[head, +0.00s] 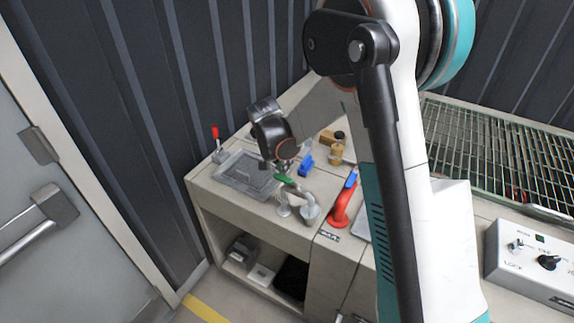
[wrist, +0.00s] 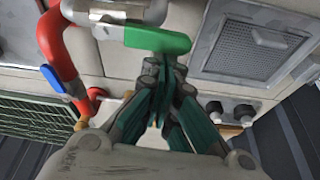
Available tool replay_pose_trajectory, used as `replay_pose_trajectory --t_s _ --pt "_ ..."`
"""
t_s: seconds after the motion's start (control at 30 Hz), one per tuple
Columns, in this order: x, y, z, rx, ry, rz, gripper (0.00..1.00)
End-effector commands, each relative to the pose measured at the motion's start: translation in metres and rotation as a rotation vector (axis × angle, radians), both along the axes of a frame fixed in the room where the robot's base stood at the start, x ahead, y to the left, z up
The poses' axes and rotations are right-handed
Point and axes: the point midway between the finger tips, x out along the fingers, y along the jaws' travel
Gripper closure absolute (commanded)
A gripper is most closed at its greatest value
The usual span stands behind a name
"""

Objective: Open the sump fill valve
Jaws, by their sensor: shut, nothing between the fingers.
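A green lever handle (head: 285,180) sits on a grey metal pipe (head: 308,207) on the bench top. In the wrist view the green handle (wrist: 160,40) runs sideways across the picture, joined to the grey pipe (wrist: 115,10) at its left. My gripper (wrist: 160,66) is shut and empty, with its fingertips right at the green handle's lower edge. I cannot tell whether they touch it. In the head view my gripper (head: 283,167) is small, pointing down over the handle. No label naming the sump fill valve is readable.
A red pipe (head: 341,208) with a blue handle (head: 351,178) stands to the right. A grey basin with a mesh panel (head: 244,177), a red-tipped lever (head: 215,135) and a blue item (head: 305,165) are nearby. A control box (head: 530,262) and green grating (head: 500,150) lie farther right.

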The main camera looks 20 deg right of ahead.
Motion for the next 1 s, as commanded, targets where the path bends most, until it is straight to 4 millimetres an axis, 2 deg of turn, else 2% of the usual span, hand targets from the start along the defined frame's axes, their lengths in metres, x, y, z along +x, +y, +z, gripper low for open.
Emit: replay_pose_trajectory --t_s 0.1,0.43,0.57,0.73,0.8,1.0 --pt "-0.006 0.009 -0.001 0.001 0.002 0.002 1.0" --pt "-0.005 0.009 -0.001 0.005 0.004 0.002 1.0" --pt "0.001 0.0 -0.002 0.004 0.003 0.0 1.0" --pt "0.017 -0.025 -0.002 0.0 0.0 -0.001 1.0" --pt "0.011 -0.018 0.019 0.0 0.0 0.004 1.0" --pt "0.001 -0.009 0.059 -0.001 0.0 0.004 1.0"
